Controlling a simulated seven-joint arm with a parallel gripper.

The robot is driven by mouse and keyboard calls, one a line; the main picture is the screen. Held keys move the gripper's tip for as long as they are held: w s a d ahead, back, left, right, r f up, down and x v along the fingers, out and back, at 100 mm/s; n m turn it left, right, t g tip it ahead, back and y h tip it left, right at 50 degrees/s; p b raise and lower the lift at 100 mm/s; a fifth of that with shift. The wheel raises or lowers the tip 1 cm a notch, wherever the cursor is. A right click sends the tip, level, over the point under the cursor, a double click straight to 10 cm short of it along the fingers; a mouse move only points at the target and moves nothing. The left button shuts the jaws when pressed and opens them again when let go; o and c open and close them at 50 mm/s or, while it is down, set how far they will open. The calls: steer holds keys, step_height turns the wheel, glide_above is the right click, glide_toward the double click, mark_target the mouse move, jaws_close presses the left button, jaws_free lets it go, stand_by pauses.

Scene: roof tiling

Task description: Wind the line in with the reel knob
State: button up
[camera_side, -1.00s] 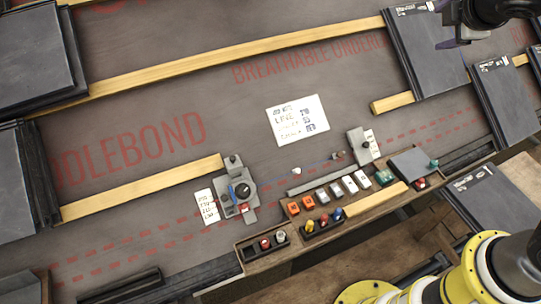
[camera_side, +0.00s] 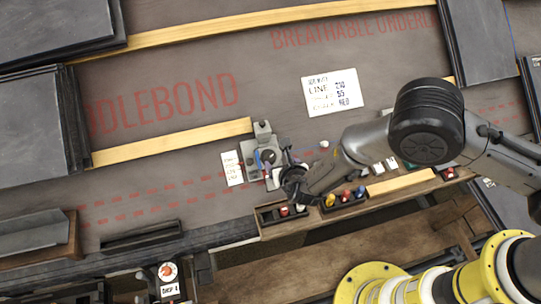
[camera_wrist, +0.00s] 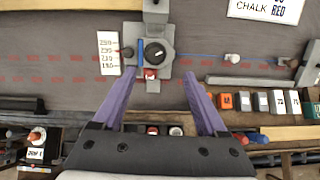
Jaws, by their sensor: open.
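The grey reel unit (camera_wrist: 160,40) stands on the dark underlay, with a round black knob (camera_wrist: 154,52) carrying a white mark, a blue bar (camera_wrist: 140,52) and a small red part (camera_wrist: 151,74). In the side view the unit (camera_side: 264,129) is partly hidden by my gripper (camera_side: 292,180). In the wrist view my gripper (camera_wrist: 159,74) is open, its two purple fingers spread below the knob with nothing between the tips. A numbered card (camera_wrist: 108,53) lies left of the unit. A thin blue line runs right from the unit toward a small white piece (camera_wrist: 232,58).
A sign (camera_side: 333,90) reading LINE and CHALK RED lies behind. A wooden tray (camera_side: 262,232) with coloured pieces runs along the front. Orange, white and grey blocks (camera_wrist: 262,102) stand right of my fingers. A batten (camera_side: 170,143) meets the unit from the left.

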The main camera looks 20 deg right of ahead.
mark_target(270, 158)
steer(key=x, duration=0.9)
steer(key=s+a+f+x, duration=0.1)
steer(key=x, duration=0.3)
steer(key=shift+w+f, duration=0.1)
steer(key=shift+w, duration=0.1)
jaws_close()
